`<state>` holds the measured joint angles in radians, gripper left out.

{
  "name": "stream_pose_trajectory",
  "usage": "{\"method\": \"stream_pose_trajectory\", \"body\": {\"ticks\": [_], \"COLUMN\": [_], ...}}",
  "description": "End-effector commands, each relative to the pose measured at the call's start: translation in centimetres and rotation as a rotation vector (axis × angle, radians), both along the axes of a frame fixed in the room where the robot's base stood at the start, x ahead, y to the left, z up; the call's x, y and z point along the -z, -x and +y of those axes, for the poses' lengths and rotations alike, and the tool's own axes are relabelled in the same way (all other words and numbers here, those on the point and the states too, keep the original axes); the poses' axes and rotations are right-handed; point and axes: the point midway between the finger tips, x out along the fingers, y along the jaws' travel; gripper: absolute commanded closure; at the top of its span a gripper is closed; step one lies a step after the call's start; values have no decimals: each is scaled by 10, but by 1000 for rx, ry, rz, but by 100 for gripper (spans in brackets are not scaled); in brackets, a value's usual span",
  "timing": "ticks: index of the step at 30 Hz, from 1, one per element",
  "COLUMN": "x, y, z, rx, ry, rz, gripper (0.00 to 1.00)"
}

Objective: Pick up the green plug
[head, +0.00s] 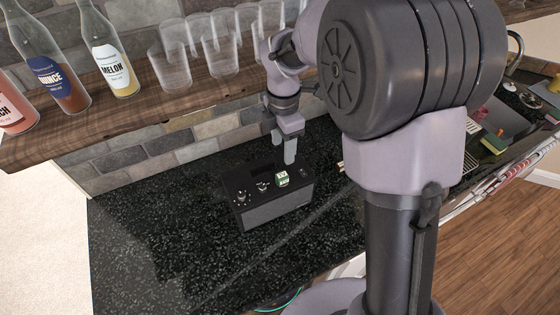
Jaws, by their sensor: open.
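The green plug (282,179) is a small block with green sides and a pale top. It sits on the top right part of a black box-shaped device (276,207) with knobs on its panel, on the dark speckled counter. My gripper (290,153) is open, pointing down just above and behind the plug. It appears empty and apart from the plug. The exact gap between the fingers and the plug is hard to judge from this view.
A wooden shelf (150,107) with bottles (110,55) and several clear glasses (172,68) runs above and behind the device. A brick wall (130,155) stands behind. Counter (140,240) left of the device is clear. Small objects (495,142) lie far right.

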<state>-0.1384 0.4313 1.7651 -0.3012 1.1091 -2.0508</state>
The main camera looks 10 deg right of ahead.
Motion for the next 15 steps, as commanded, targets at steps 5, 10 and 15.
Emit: {"method": "stream_pose_trajectory", "body": {"ticks": [5, 10, 15], "x": [50, 70, 105], "y": [1, 0, -2], "z": [0, 0, 0], "rx": [2, 3, 4], "ry": [0, 0, -1], "rz": [2, 0, 1], "gripper": [47, 47, 47]}}
